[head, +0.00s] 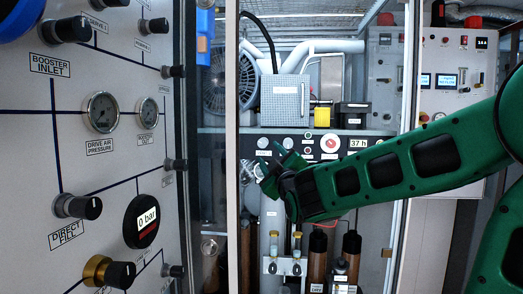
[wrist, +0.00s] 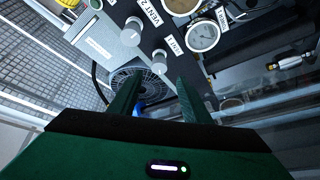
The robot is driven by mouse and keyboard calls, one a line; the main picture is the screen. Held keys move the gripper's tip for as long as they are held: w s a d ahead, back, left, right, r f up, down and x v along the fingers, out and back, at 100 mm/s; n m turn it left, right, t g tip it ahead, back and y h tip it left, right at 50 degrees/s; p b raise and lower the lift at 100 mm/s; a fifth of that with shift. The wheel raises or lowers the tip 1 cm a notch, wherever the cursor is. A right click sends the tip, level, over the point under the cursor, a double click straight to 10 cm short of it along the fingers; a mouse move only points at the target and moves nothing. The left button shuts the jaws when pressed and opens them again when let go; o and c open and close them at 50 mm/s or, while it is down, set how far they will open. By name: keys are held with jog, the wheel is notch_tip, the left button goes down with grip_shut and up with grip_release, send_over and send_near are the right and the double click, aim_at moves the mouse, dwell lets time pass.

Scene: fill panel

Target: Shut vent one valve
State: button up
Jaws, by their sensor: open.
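The vent one valve is a small grey knob (wrist: 159,63) beside the VENT 1 label in the wrist view. It sits on a dark panel, just beyond and between my fingertips. My gripper (wrist: 155,82) is open, with one green finger on each side of the knob's line. No contact shows. A similar grey knob (wrist: 131,31) stands beside the VENT 2 label, up and to the left. In the head view my gripper (head: 268,160) is in front of the left part of the dark panel (head: 330,158), partly covering it. I cannot make out the vent one knob there.
A round gauge (wrist: 203,36) is right of the knobs in the wrist view. In the head view, a glass door frame (head: 232,200) stands left of my gripper. Brown cylinders (head: 351,250) stand below. A large grey gauge panel (head: 70,180) fills the left.

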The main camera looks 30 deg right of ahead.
aim_at(263, 145)
jog(key=x, duration=0.8)
jog(key=shift+w, duration=0.1)
jog(key=shift+c, duration=0.4)
jog(key=c, duration=1)
